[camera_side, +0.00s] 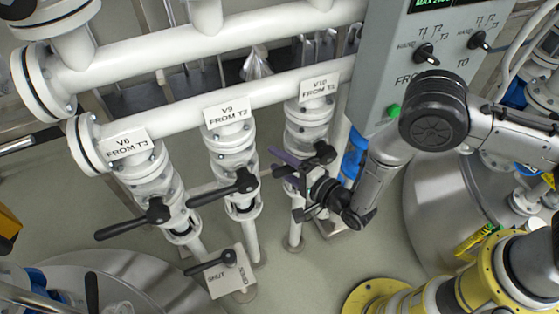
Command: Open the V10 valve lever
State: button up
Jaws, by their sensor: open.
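The V10 valve (308,117) is a white flanged valve on a vertical pipe, under a label reading "V10 FROM T1". Its black lever (321,153) has its pivot on the valve front, and its handle points left and slightly down, like those of V8 and V9. My gripper (296,184) is open, right at the V10 lever and in front of the lower valve body. It partly hides the handle. I cannot tell whether the handle lies between the fingers or whether they touch it.
The V9 lever (222,190) and V8 lever (133,223) stand to the left. A SHUT/OPEN lever plate (230,274) is below them. A grey control panel (385,75) is above right, with a steel tank (430,210) at right. Open floor shows below the valve.

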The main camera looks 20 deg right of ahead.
grip_shut()
dwell(1.4)
